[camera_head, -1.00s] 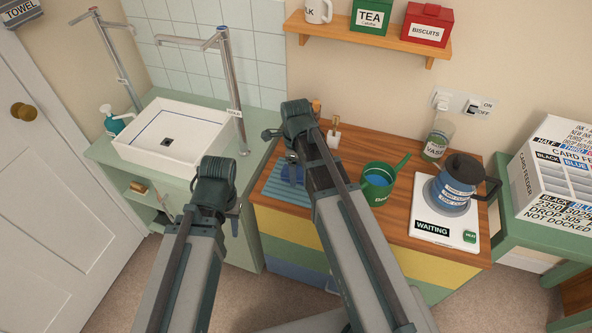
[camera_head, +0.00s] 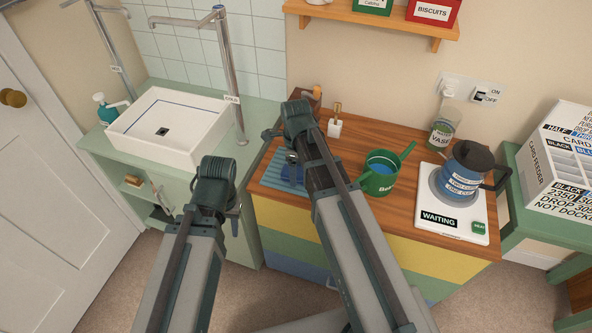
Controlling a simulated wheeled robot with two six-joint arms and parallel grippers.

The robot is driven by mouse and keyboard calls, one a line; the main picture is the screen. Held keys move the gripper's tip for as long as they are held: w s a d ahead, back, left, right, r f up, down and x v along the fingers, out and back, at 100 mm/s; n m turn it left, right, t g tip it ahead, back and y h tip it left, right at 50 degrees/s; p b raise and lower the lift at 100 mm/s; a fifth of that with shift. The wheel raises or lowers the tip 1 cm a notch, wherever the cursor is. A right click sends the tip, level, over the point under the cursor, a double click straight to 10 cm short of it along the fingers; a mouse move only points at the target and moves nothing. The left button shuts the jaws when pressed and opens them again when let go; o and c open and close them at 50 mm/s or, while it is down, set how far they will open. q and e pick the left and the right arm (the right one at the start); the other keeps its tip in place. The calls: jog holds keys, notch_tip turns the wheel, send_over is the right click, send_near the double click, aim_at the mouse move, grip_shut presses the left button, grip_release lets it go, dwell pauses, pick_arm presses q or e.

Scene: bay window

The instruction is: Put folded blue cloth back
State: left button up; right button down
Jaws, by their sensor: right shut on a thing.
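A dark blue thing, which looks like the folded blue cloth (camera_head: 292,173), shows in the head view just left of my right arm, over a teal striped mat (camera_head: 272,177) on the wooden counter. My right gripper (camera_head: 291,158) is mostly hidden behind its own arm and is shut on this blue cloth. I cannot tell whether the cloth touches the mat. My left gripper (camera_head: 236,222) hangs behind its arm in front of the green sink cabinet; its fingers are too hidden to tell open from shut.
A green watering can (camera_head: 381,178), a soap-like white bottle (camera_head: 334,128), a glass vase (camera_head: 441,135) and a kettle (camera_head: 467,170) on a white "WAITING" base stand on the counter (camera_head: 405,215). A white sink (camera_head: 165,125) is at left. A card feeder box (camera_head: 560,160) stands at right.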

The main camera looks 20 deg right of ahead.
jog(key=shift+f, duration=0.25)
dwell(0.7)
grip_release()
jog(key=shift+r, duration=0.1)
notch_tip(320, 180, up, 14)
jog(key=p, duration=1.3)
jog(key=shift+f, duration=0.2)
